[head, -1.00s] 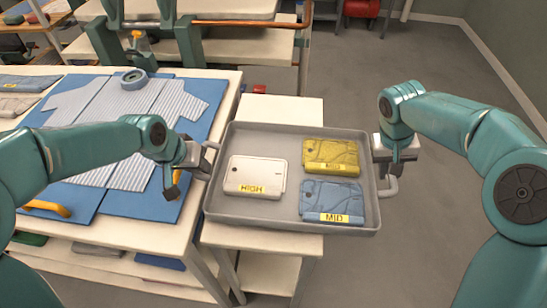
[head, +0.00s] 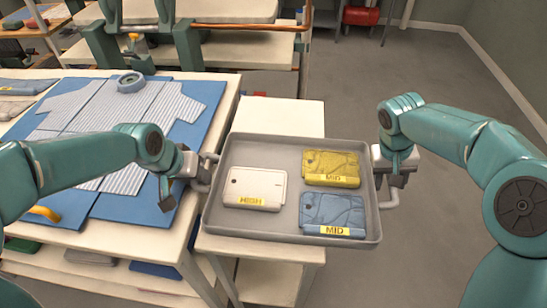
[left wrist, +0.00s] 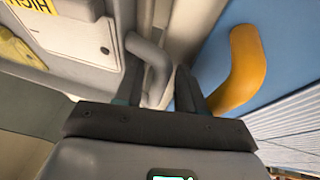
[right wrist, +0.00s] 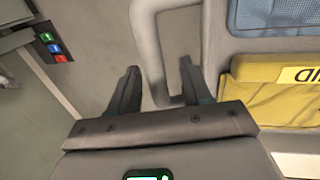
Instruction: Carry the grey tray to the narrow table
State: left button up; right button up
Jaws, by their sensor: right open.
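The grey tray (head: 290,238) sits on a narrow white table (head: 283,117) and overhangs its right edge. It holds a white folded garment labelled HIGH (head: 255,188), a yellow one labelled MID (head: 331,168) and a blue one labelled MID (head: 332,214). My left gripper (head: 168,192) is at the tray's left handle. In the left wrist view, its open fingers (left wrist: 160,95) are near that handle (left wrist: 152,62). My right gripper (head: 393,172) is over the right handle (head: 391,192). In the right wrist view, its fingers (right wrist: 158,90) are open, with the handle (right wrist: 150,50) between them.
A wide white table with a blue board (head: 70,190) and a striped shirt (head: 120,110) stands close on the left. An orange handle (head: 45,213) lies on the board. Behind stands a bench with green frames (head: 180,40). The grey floor on the right is clear.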

pick_arm(q)
jog(key=v, duration=0.6)
jog(key=shift+s, duration=0.2)
pick_arm(e)
jog(key=shift+s+r, duration=0.15)
jog(key=shift+s, duration=0.05)
jog(key=shift+w, duration=0.15)
pick_arm(q)
jog(key=shift+s+r, duration=0.1)
jog(key=shift+r, duration=0.55)
pick_arm(e)
jog(key=v, duration=1.2)
pick_arm(q)
jog(key=shift+s, duration=0.1)
pick_arm(e)
jog(key=shift+s, duration=0.25)
